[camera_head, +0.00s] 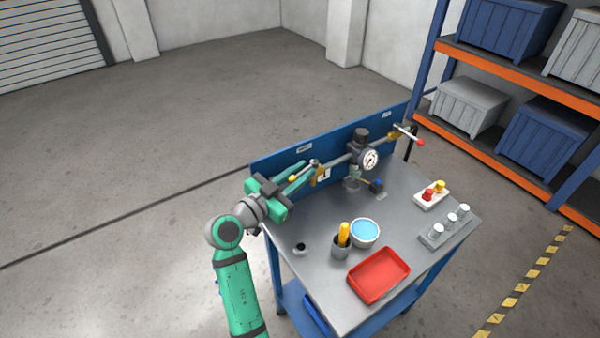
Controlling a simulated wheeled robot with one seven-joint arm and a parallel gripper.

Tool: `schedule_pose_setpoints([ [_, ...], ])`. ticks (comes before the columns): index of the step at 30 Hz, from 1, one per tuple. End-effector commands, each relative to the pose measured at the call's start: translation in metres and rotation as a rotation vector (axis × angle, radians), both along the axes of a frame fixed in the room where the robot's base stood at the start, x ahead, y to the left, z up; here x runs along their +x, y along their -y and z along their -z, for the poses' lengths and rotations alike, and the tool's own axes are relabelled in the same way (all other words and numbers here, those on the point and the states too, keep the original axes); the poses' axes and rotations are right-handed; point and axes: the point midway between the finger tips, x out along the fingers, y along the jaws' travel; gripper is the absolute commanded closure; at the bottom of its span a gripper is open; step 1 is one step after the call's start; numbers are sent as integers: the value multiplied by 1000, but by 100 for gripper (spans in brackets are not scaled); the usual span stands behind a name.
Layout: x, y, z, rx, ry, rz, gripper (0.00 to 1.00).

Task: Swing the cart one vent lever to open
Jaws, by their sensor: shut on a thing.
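A metal pipe runs along the blue back panel (270,163) of the cart (411,200). At its left end is a brass valve (318,174) with a metal lever that has a yellow tip (293,179). My gripper (304,174) comes in from the left and is shut on this yellow-tipped lever; the fingers partly hide it. At the right end is another brass valve (394,136) with a red-tipped lever (420,142), which slants down to the right, apart from my gripper. The panel labels are too small to read, so I cannot tell which lever is the vent.
A dark body with a round gauge (370,160) sits mid-pipe. Shelving (470,55) stands right; the floor at left is clear.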

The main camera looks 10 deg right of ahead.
Motion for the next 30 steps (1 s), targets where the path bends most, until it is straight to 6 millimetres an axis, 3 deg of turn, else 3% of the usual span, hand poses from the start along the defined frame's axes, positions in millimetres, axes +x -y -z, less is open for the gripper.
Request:
schedule_pose_setpoints([
  [2, 0, 2, 1, 2, -2, 3, 73],
  [14, -3, -5, 1, 0, -1, -1, 73],
  [30, -51, -78, 1, 1, -2, -1, 73],
])
